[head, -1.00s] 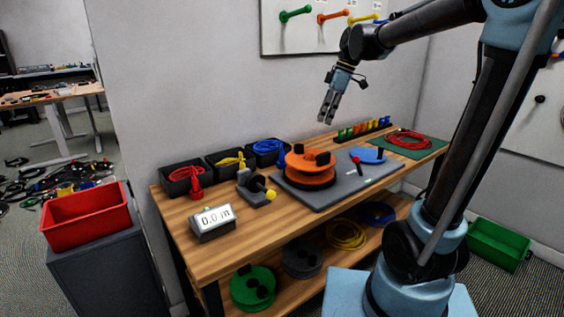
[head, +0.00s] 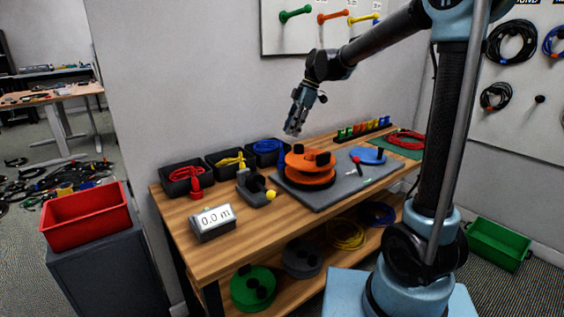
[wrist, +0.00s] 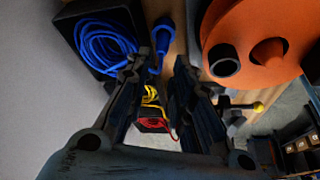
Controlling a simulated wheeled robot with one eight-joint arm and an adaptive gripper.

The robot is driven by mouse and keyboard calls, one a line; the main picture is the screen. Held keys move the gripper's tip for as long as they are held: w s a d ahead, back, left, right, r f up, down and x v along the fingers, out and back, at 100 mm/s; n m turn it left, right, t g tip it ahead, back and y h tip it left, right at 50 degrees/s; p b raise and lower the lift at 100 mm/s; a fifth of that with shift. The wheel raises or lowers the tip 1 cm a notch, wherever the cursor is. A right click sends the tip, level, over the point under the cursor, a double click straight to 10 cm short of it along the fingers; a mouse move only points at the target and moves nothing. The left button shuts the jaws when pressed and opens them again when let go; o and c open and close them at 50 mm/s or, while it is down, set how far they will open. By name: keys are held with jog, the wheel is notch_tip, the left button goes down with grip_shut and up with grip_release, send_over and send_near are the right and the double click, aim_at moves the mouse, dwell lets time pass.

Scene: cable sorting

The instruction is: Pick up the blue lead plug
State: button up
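The blue lead plug (wrist: 163,38) hangs out of a black bin (wrist: 68,30) that holds a coiled blue cable (wrist: 105,45). In the head view the plug (head: 283,154) shows at the bin's front right, beside the orange reel (head: 310,168). My gripper (head: 293,132) is above the back of the bench, over the blue cable's bin, pointing down. In the wrist view my gripper (wrist: 160,68) is open and empty. The plug lies just beyond the gap between its fingertips, apart from them as far as I can tell.
The orange reel also stands close on the right in the wrist view (wrist: 255,45). Bins with yellow (head: 230,161) and red (head: 186,173) cables stand left of the blue one. A length display (head: 212,221) is at the bench front; the wall is close behind.

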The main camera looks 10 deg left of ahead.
aim_at(282, 159)
jog(key=shift+x, duration=4.35)
jog(key=shift+s, duration=0.1)
grip_shut()
